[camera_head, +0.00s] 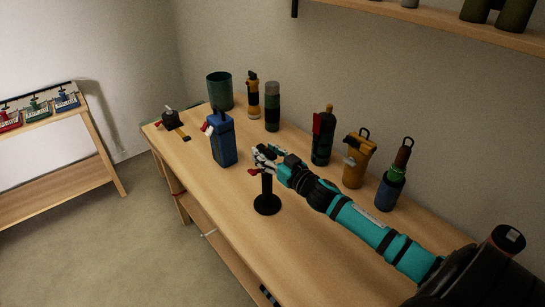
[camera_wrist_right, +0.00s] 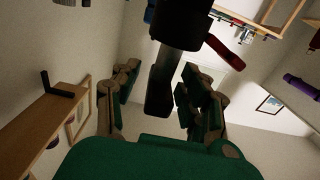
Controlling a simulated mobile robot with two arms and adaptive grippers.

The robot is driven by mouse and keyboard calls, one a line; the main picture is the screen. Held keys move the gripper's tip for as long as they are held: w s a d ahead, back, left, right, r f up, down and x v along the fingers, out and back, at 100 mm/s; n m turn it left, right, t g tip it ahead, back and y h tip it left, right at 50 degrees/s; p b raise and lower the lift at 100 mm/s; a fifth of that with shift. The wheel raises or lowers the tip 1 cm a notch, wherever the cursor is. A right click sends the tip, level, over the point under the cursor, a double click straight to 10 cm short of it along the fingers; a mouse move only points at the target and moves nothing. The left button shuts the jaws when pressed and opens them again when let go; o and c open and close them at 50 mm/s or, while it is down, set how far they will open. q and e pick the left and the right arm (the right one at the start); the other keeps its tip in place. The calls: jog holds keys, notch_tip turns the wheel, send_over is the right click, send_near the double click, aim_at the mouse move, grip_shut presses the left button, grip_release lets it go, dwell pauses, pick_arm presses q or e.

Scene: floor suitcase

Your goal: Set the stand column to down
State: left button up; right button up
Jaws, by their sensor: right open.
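A black stand stands on the wooden workbench, with a round base (camera_head: 267,205) and a thin upright column (camera_head: 267,184). A small red lever (camera_head: 254,171) sticks out to the left near the top of the column. My right gripper (camera_head: 266,156) is at the top of the stand and hides its upper part. In the right wrist view a dark column (camera_wrist_right: 160,82) and a red lever (camera_wrist_right: 224,48) show ahead of the open fingers (camera_wrist_right: 155,100). I cannot tell whether the fingers touch the column. My left gripper is in neither view.
A blue canister (camera_head: 223,140) stands left of the gripper. A green cup (camera_head: 220,91), a dark flask (camera_head: 322,137), an orange bottle (camera_head: 357,160) and a blue-green bottle (camera_head: 390,185) line the wall side. The bench (camera_head: 240,195) is bare around the stand base.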

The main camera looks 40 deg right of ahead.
jog(key=s+d, duration=0.1)
jog(key=s, duration=1)
jog(key=shift+s, duration=0.4)
jog(key=shift+f, duration=0.1)
